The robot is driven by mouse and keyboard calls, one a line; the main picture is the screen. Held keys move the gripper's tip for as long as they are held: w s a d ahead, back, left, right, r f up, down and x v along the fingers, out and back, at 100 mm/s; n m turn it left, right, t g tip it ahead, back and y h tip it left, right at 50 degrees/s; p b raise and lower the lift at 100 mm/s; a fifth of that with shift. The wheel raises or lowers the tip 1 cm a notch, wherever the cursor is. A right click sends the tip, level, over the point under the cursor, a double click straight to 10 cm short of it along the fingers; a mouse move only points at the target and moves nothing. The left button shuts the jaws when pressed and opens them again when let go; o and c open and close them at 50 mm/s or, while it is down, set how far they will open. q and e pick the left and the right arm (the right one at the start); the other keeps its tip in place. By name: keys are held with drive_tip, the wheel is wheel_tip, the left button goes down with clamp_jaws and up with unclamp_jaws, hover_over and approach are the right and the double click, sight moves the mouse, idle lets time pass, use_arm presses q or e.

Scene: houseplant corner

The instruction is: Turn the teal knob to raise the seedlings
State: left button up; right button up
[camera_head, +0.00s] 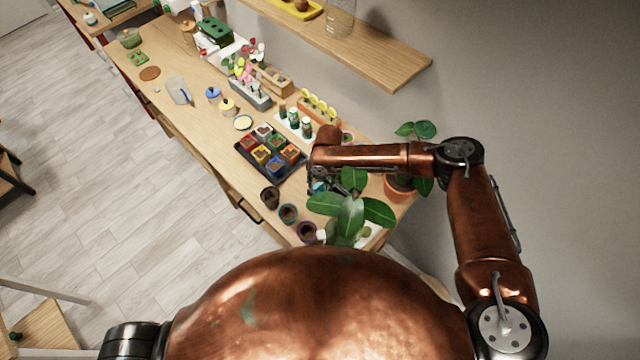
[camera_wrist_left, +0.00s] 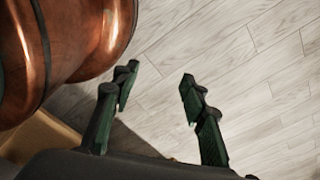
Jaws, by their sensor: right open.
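My right arm reaches in from the right over the bench, and its open gripper (camera_head: 318,184) points down beside a leafy plant (camera_head: 350,212). A small teal patch (camera_head: 320,187) shows at this gripper; it may be the teal knob, but the gripper and leaves hide most of it. I cannot tell whether they touch. Seedling pots stand in a black tray (camera_head: 243,154) just left of the right gripper. My left gripper (camera_wrist_left: 158,80) is open and empty above the floor in the left wrist view; the head view does not show it.
Loose dark pots (camera_head: 288,213) stand at the bench's near edge. A potted plant (camera_head: 400,187) stands by the wall, under my right arm. Bottles, flowers and a glass jug (camera_head: 179,90) fill the bench farther back. A wooden shelf (camera_head: 370,52) juts from the wall.

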drive_tip(key=shift+a+f, duration=0.1)
drive_tip(key=shift+f, duration=0.7)
drive_tip(key=c, duration=0.7)
use_arm(q)
drive_tip(key=shift+w+r, duration=0.15)
drive_tip(key=shift+w, duration=0.7)
use_arm(e)
drive_tip(key=shift+c, duration=1)
